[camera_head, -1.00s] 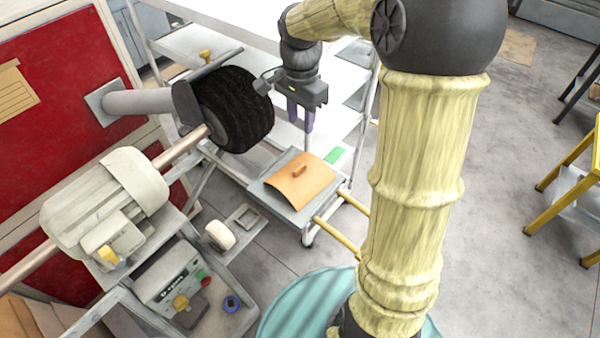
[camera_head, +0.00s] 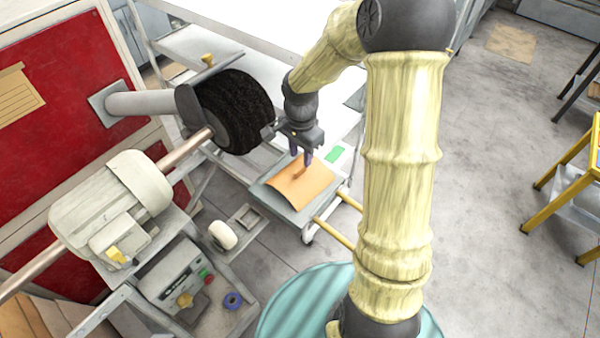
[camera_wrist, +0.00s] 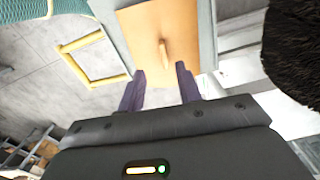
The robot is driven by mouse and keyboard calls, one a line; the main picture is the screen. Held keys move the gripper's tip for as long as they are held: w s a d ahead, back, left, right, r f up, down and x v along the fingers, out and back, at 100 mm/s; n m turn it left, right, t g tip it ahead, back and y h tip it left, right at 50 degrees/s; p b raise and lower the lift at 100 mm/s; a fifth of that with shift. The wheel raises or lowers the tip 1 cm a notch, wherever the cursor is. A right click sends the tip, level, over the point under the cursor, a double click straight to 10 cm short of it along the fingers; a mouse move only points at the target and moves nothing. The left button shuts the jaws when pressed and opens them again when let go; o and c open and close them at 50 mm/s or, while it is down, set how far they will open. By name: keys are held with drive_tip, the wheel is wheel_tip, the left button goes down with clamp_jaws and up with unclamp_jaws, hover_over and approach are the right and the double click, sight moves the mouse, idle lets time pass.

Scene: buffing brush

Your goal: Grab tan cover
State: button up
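The tan cover (camera_head: 298,186) is a curved orange-tan sheet with a small raised handle. It lies on a grey tray on the low cart. In the wrist view the tan cover (camera_wrist: 150,28) is ahead of the fingers, and its handle (camera_wrist: 164,52) stands between their lines, beyond the tips. My gripper (camera_head: 301,157) hangs just above the cover, near the handle. In the wrist view my gripper (camera_wrist: 160,72) has its two purple fingers apart with nothing between them. Whether a fingertip touches the cover cannot be told.
The black buffing brush (camera_head: 236,108) is close to the left of my gripper and also shows in the wrist view (camera_wrist: 295,50). The cart has a yellow handle (camera_head: 334,234).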

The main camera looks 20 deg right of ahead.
sight(300, 168)
drive_tip(key=shift+f, duration=0.75)
drive_tip(key=shift+w+f+p, duration=0.2)
drive_tip(key=shift+f+p, duration=0.5)
drive_tip(key=shift+f, duration=0.6)
drive_tip(key=shift+w+f+p, duration=0.2)
drive_tip(key=shift+f+p, duration=0.45)
drive_tip(key=shift+f, duration=0.65)
clamp_jaws()
